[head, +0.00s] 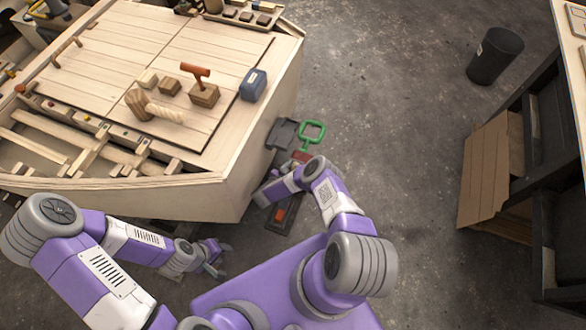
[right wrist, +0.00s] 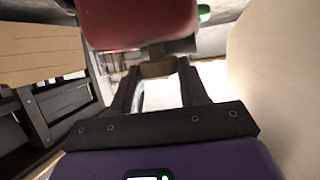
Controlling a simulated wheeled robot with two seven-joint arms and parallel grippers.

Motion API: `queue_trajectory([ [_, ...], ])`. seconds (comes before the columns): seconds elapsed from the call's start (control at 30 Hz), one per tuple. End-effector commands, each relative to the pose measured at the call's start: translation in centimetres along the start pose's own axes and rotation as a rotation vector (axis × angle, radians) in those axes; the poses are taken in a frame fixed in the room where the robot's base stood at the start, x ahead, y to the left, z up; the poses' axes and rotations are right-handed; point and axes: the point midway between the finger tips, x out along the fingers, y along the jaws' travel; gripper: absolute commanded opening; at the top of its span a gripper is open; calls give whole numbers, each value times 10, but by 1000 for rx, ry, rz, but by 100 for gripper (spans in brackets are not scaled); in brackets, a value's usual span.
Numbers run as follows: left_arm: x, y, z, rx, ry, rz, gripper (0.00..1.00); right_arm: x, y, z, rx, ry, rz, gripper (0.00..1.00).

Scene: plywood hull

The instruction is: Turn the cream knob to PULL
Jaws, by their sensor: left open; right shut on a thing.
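I cannot make out a cream knob or a PULL mark in either view. My right gripper (head: 262,196) is low beside the near right corner of the plywood hull (head: 245,175). In the right wrist view its fingers (right wrist: 158,78) are shut on a small brownish piece (right wrist: 158,67), mostly hidden by the fingers and a red body. I cannot tell whether that piece is the knob. My left gripper (head: 215,264) is open and empty, low in front of the hull.
A red body (right wrist: 140,22) fills the top of the right wrist view. A green handle (head: 312,132) and a dark panel (head: 281,133) are right of the hull. Floor right is clear up to a black bin (head: 495,57).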

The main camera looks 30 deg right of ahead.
Motion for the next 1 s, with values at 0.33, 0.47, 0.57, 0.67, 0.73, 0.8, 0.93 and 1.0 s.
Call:
queue_trajectory([
  [0.33,0,0,0,0,0,0,43,0,0,0,1,0,0,60],
  [0.47,0,0,0,0,0,0,43,0,0,0,0,0,0,69],
  [0.57,0,0,0,0,0,0,43,0,0,0,0,0,0,69],
  [0.67,0,0,0,0,0,0,43,0,0,0,0,0,-1,69],
  [0.73,-2,1,0,0,0,0,43,-5,0,-1,-1,-1,-1,69],
  [0.8,-6,2,0,0,0,0,43,-13,-1,-1,-1,-1,-3,69],
  [0.93,-15,6,1,0,0,0,43,-36,-1,-2,-2,-2,-5,69],
  [1.0,-20,7,1,0,0,0,43,-48,-1,-3,-2,0,-4,69],
])
